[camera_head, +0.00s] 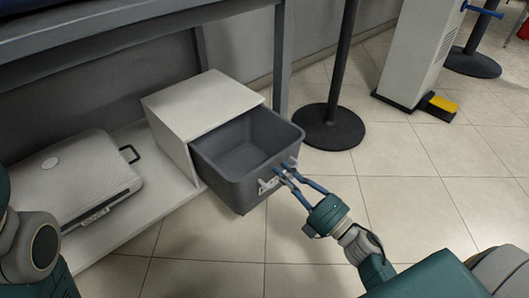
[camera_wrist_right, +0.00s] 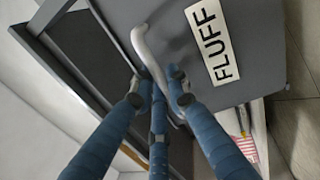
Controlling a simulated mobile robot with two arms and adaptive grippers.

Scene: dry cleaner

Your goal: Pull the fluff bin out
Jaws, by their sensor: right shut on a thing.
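The fluff bin (camera_head: 233,182) is a dark grey, open-topped bin that sticks well out of a white box housing (camera_head: 193,104) on a low shelf. It looks empty inside. In the right wrist view its front (camera_wrist_right: 262,70) carries a white FLUFF label (camera_wrist_right: 212,40) and a pale curved handle (camera_wrist_right: 151,58). My right gripper (camera_head: 286,172) is at the bin's front, its blue fingers shut on the handle; they also show in the right wrist view (camera_wrist_right: 160,92). My left arm shows at the left edge of the head view, but its gripper is out of sight.
A pale ribbed case (camera_head: 78,180) with a dark handle lies on the low white shelf (camera_head: 165,180), left of the housing. A black post on a round base (camera_head: 329,127) stands right of the bin. A white cabinet (camera_head: 419,50) with a yellow pedal (camera_head: 441,104) stands farther right. Tiled floor in front is clear.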

